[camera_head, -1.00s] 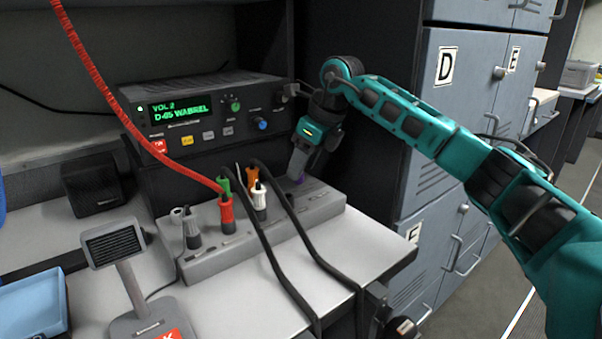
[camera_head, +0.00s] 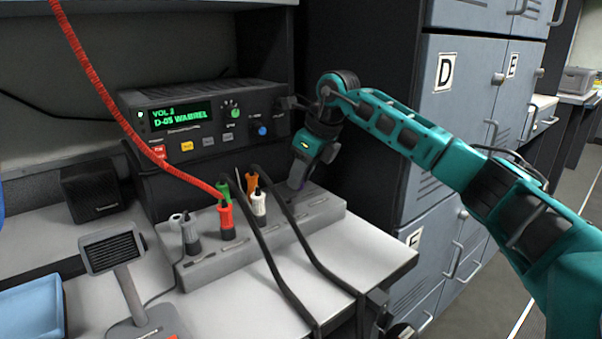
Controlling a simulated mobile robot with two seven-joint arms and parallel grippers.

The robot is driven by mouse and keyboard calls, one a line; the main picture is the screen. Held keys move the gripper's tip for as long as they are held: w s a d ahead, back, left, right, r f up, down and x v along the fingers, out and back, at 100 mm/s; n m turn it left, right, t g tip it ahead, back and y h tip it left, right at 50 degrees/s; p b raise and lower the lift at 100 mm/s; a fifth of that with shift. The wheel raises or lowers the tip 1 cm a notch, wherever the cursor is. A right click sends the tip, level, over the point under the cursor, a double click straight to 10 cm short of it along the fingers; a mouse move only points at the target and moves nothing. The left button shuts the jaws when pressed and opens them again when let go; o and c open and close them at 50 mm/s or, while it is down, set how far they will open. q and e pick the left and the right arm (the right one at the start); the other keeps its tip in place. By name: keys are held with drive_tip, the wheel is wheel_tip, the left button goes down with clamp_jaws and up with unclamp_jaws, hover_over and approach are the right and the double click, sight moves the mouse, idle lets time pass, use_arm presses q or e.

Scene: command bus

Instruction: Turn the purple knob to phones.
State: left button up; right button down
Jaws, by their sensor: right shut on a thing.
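My right gripper (camera_head: 297,184) points down at the right end of the grey panel box (camera_head: 212,262) on the desk. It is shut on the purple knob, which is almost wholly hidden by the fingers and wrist. I cannot read the knob's setting or any label around it. My left gripper is not in view.
Green, orange, red, white and grey plugs stand on the panel box. A red coiled cord (camera_head: 110,105) and black cables (camera_head: 272,262) run from it. A radio (camera_head: 205,118) with a green display stands behind. A desk microphone (camera_head: 112,250) stands front left, and lockers (camera_head: 455,120) stand at right.

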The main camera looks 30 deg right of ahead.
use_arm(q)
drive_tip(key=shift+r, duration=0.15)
use_arm(e)
drive_tip(key=shift+r+m+p, duration=0.2)
drive_tip(key=shift+m+p, duration=0.5)
drive_tip(key=shift+p, duration=0.1)
drive_tip(key=shift+a+m+h+p, duration=0.1)
drive_tip(key=shift+m+h+p, duration=0.4)
drive_tip(key=shift+m+p, duration=0.15)
drive_tip(key=shift+a+m+t+h+p, duration=0.1)
drive_tip(key=shift+m+t+h+p, duration=0.35)
drive_tip(key=shift+m, duration=0.8)
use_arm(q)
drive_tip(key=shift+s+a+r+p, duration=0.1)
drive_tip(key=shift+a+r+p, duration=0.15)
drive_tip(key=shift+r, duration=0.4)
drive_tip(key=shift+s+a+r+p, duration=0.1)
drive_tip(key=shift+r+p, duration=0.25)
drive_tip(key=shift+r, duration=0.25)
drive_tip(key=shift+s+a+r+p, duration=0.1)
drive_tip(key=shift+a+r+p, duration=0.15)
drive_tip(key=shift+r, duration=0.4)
use_arm(e)
drive_tip(key=shift+f+m+g+h, duration=0.2)
drive_tip(key=shift+m+h, duration=0.45)
drive_tip(key=shift+m, duration=1.05)
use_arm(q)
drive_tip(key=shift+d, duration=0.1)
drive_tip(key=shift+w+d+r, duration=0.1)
